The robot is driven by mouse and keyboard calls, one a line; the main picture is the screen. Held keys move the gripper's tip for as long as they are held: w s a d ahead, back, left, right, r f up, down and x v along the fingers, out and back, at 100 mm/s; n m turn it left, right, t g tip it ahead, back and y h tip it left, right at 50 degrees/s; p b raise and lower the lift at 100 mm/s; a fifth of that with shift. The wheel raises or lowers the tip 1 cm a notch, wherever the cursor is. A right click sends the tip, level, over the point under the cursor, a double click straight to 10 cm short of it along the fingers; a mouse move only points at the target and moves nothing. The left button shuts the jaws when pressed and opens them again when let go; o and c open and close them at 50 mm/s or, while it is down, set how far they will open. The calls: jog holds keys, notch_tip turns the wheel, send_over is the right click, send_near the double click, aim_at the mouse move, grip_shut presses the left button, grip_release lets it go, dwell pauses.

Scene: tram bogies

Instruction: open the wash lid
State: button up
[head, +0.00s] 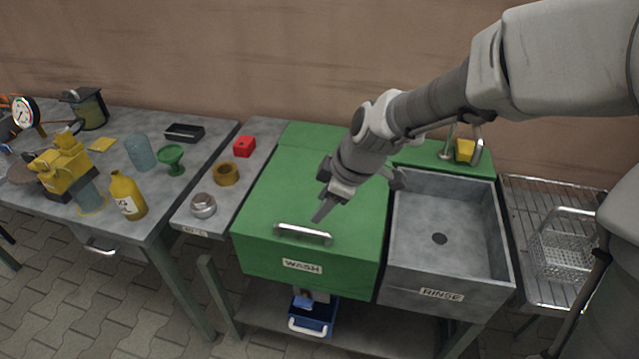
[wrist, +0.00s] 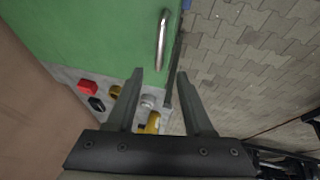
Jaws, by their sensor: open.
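The green wash lid (head: 270,190) lies closed on the wash tub, whose front (head: 308,268) carries a WASH label. Its metal bar handle (head: 303,234) sits near the lid's front edge. In the wrist view the lid (wrist: 90,35) fills the upper left, and the handle (wrist: 162,40) stands beyond my fingertips. My gripper (head: 322,208) is above the lid, just behind and right of the handle, apart from it. In the wrist view my gripper (wrist: 160,75) is open, with nothing between its fingers.
To the right is the grey RINSE basin (head: 450,215), then a wire rack with a basket (head: 566,255). On the left ledge stand a red block (head: 244,146), a brass ring (head: 226,174) and a metal nut (head: 203,205). A blue bin (head: 313,318) sits below.

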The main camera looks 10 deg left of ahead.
aim_at(303, 229)
jog(key=b+x, duration=0.2)
jog(key=x, duration=0.9)
jog(key=shift+f, duration=0.25)
jog(key=shift+c, duration=0.2)
grip_shut()
dwell(0.7)
